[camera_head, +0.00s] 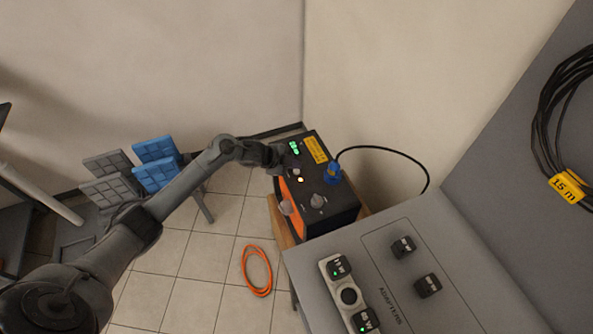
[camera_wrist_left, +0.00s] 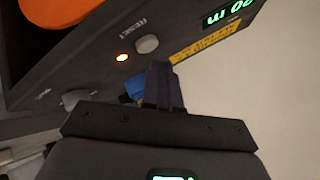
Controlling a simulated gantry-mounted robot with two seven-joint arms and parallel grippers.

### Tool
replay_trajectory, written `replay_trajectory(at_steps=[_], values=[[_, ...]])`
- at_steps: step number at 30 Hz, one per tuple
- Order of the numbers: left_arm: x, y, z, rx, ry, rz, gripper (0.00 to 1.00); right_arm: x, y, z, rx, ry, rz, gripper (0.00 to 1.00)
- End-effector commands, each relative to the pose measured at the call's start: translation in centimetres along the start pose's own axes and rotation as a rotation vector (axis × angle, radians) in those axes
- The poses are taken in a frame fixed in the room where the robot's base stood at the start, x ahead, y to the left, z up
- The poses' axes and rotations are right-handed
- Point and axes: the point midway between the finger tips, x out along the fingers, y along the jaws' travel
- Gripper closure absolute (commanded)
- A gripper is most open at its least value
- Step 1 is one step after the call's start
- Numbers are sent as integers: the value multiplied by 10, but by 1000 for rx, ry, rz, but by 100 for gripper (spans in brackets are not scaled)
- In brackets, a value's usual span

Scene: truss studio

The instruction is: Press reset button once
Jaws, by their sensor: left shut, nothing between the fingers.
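A dark control box with an orange front edge (camera_head: 335,203) stands on a wooden stand in the head view. In the left wrist view its panel carries a round grey button (camera_wrist_left: 147,44) beside the word RESET. My left gripper (camera_head: 280,163) reaches the box's far left part in the head view. In the wrist view its shut, empty fingers (camera_wrist_left: 160,68) point up the panel, just below the reset button. A small gap shows between them; its depth I cannot tell. My right gripper is not in view.
The box also has knobs (camera_head: 317,200), a green display (camera_head: 294,147) and a blue plug (camera_head: 333,173) with a black cable. A grey worktop (camera_head: 450,290) with switches stands front right. An orange cable loop (camera_head: 257,271) lies on the floor.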

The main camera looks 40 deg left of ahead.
Motion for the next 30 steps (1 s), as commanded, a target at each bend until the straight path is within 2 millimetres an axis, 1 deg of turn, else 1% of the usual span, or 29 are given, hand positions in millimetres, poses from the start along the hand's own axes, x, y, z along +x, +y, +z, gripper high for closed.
replay_trajectory(at_steps=[16,30], values=[[0,0,0,0,0,0,100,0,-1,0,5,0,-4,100],[6,4,4,0,0,0,100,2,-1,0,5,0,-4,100]])
